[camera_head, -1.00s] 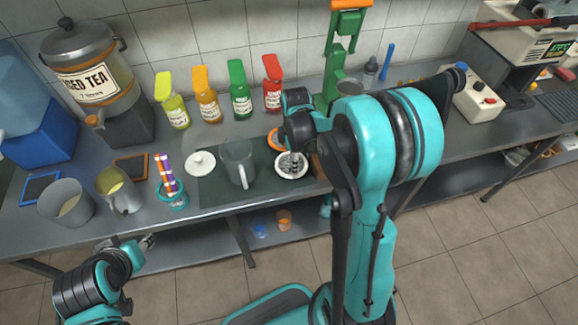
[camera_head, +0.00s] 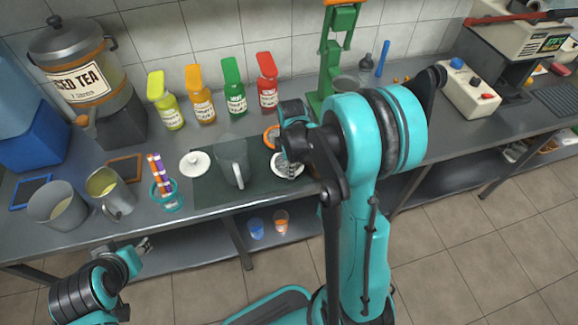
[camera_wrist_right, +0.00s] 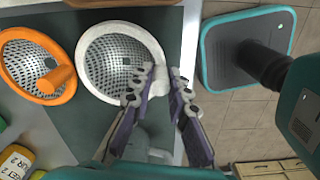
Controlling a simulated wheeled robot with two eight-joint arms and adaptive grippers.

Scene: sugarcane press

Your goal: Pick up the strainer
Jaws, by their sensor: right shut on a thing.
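The white-rimmed strainer (camera_wrist_right: 112,62) with a metal mesh bowl fills the upper middle of the right wrist view. In the head view the strainer (camera_head: 287,168) shows partly behind my right gripper, at the right end of the dark mat (camera_head: 205,190). My right gripper (camera_wrist_right: 161,84) is shut on the strainer at the right side of its rim. I cannot tell whether it is clear of the mat. An orange-rimmed strainer (camera_wrist_right: 18,82) lies beside it. My left gripper (camera_head: 146,245) is low at the left, in front of the counter; its fingers are too small to read.
A clear pitcher (camera_head: 232,160) and a white lid (camera_head: 194,163) stand left of the strainer. Several coloured bottles (camera_head: 234,90) line the wall. A green press (camera_head: 335,60) stands behind my right arm. A teal cup with coloured sticks (camera_head: 167,195) is farther left.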

